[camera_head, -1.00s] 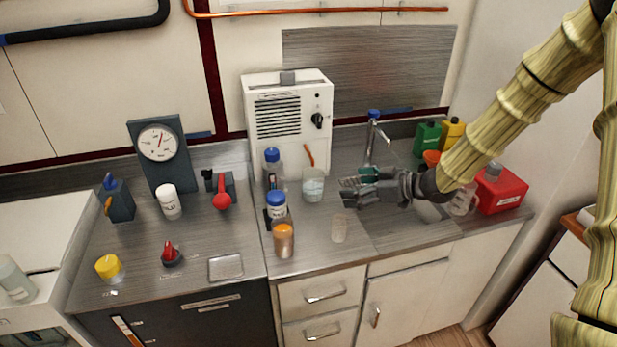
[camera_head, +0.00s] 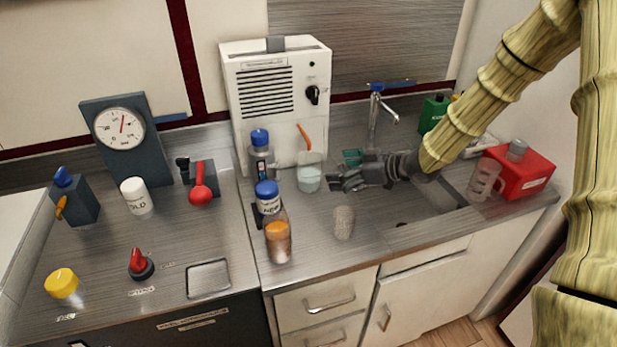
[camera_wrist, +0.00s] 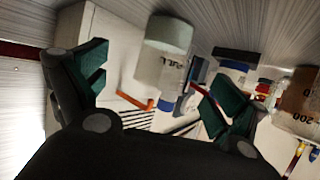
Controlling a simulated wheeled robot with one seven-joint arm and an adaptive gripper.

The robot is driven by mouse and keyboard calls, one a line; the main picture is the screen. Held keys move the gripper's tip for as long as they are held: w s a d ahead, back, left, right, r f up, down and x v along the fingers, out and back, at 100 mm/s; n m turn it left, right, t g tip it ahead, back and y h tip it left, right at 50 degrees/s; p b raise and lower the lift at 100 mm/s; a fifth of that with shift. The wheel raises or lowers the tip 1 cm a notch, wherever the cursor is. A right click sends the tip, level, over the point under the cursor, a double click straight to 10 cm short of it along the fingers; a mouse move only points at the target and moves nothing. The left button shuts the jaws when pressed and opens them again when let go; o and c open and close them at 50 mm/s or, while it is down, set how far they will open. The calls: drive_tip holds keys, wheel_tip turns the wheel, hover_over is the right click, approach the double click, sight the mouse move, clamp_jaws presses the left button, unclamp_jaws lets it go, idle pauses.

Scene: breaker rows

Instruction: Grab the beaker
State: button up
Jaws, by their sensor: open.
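The beaker (camera_head: 309,179) is a small clear cup with pale liquid, upright on the steel counter in front of the white vented box. My gripper (camera_head: 335,182) is just right of it in the head view, low over the counter, pointing left. In the wrist view the beaker (camera_wrist: 163,62) shows ahead, between and beyond the two dark green fingers of my gripper (camera_wrist: 160,92). The fingers are spread and hold nothing. I cannot tell the exact gap to the beaker.
A frosted cup (camera_head: 344,222) stands in front of my gripper. Blue-capped bottles (camera_head: 260,152) and an orange-topped jar (camera_head: 278,243) stand left of the beaker. The white box (camera_head: 278,100) is behind it. A tap (camera_head: 374,115) and sink lie at the right.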

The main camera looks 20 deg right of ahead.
sight(307, 170)
drive_tip(key=shift+p+x, duration=1)
drive_tip(key=shift+x, duration=4.3)
drive_tip(key=shift+s+a+r, duration=0.1)
drive_tip(key=shift+s+a, duration=0.1)
drive_tip(key=shift+s, duration=0.05)
drive_tip(key=c, duration=1.2)
drive_tip(key=shift+c, duration=0.2)
drive_tip(key=shift+r, duration=0.25)
